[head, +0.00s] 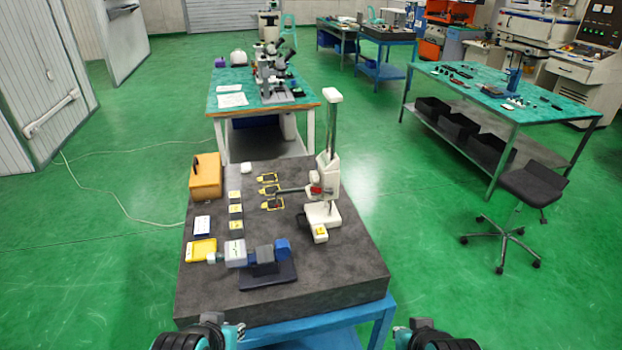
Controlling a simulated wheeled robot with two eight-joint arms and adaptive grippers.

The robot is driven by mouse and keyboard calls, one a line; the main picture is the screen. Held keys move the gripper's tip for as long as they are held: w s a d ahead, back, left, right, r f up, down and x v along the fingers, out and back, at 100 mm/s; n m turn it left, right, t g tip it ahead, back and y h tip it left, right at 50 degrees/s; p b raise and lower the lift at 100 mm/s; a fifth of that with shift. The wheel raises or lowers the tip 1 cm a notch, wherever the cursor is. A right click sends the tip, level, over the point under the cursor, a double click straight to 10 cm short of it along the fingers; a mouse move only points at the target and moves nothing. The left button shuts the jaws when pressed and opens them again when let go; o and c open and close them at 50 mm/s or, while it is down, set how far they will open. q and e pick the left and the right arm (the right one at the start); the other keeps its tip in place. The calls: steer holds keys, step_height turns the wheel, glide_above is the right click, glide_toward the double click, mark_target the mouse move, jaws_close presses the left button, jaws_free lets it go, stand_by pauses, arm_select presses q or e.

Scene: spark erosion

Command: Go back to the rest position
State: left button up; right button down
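Two dark arm parts of mine with teal pieces show at the bottom edge of the head view. My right gripper (402,335) is at the bottom right, also mostly cut off. Both are in front of the near edge of the dark stone-topped table (340,285), apart from everything on it. Their fingers cannot be made out, and I see nothing held.
On the table stand a white height gauge (326,185), a blue-grey micrometer (257,253) on a dark base, an orange box (205,176) and several small yellow cases. A black stool (530,187) and a green-topped bench (500,88) are to the right.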

stand_by(0.6)
arm_select(q)
step_height(320, 180, up, 14)
steer(key=d+p, duration=0.1)
steer(key=p, duration=1.2)
steer(key=shift+w+d+f, duration=0.15)
steer(key=shift+w+f, duration=0.05)
steer(key=shift+o, duration=0.2)
steer(key=shift+p, duration=0.3)
